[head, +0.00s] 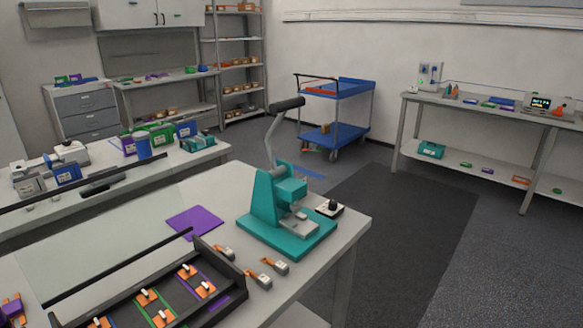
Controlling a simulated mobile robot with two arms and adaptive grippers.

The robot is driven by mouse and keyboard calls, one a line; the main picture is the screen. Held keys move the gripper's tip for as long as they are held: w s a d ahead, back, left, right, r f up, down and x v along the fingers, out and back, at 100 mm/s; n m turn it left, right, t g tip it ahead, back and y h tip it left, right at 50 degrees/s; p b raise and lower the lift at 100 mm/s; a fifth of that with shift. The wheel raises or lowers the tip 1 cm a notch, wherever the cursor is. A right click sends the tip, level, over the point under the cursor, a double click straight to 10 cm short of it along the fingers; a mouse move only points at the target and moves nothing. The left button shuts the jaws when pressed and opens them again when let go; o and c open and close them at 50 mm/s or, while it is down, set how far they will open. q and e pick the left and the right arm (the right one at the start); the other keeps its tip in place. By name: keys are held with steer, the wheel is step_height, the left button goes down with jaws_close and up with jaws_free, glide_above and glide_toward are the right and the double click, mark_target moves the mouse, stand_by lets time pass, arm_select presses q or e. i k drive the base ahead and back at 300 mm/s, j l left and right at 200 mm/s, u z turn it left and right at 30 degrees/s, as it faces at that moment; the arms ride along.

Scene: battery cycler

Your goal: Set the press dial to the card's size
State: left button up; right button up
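A teal press (272,208) with a raised grey lever and a black handle (287,105) stands near the right corner of the near table. Beside its base on the right is a small white block with a black round knob (333,205), which looks like the dial; its setting is too small to read. A flat purple square (194,221) lies left of the press; it may be the card, but no writing on it can be read. Neither of my grippers is in view.
A black tray (232,272) with orange pieces on coloured strips is at the near table's front. Several orange-and-grey pieces (258,279) lie beside it. A blue cart (338,90) and a right-hand bench (490,109) stand behind. Floor right of the table is clear.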

mark_target(333, 204)
steer(key=i+l+u, duration=0.1)
steer(key=i, duration=0.3)
steer(key=i+l+u, duration=0.1)
steer(key=i+l, duration=0.25)
